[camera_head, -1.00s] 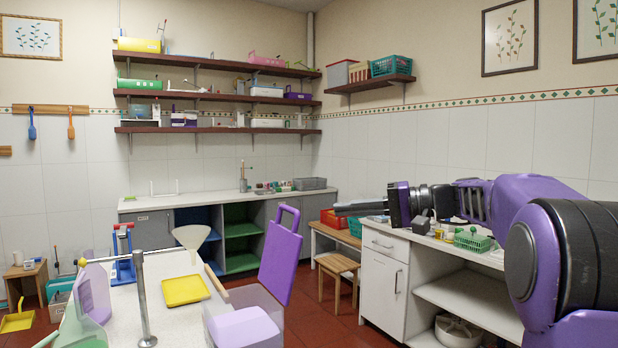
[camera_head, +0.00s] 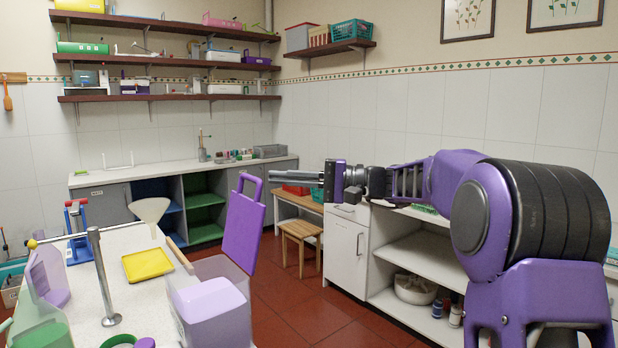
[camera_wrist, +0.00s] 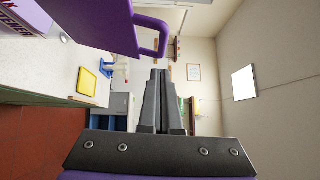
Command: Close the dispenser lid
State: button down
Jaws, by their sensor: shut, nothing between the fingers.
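The dispenser (camera_head: 178,318) is a pale translucent bin at the right end of the worktop, with a lilac block in its top. Its purple lid (camera_head: 240,228), a flat panel with a loop handle, stands raised and nearly upright. The lid also shows large at the top left of the wrist view (camera_wrist: 85,18), its handle hanging near the middle. My gripper (camera_head: 272,178) is shut and empty, pointing left, just right of the lid's handle in the head view. In the wrist view its fingers (camera_wrist: 160,75) are together, below and apart from the handle.
The white worktop (camera_head: 130,325) holds a yellow tray (camera_head: 147,264), a metal post (camera_head: 102,278) and a pale scoop-shaped piece (camera_head: 149,210). A white cabinet (camera_head: 348,250) and a wooden stool (camera_head: 302,238) stand behind my arm. Red floor is clear between.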

jog(key=shift+s+a+r, duration=0.1)
jog(key=shift+s+a, duration=0.75)
jog(key=shift+a, duration=0.2)
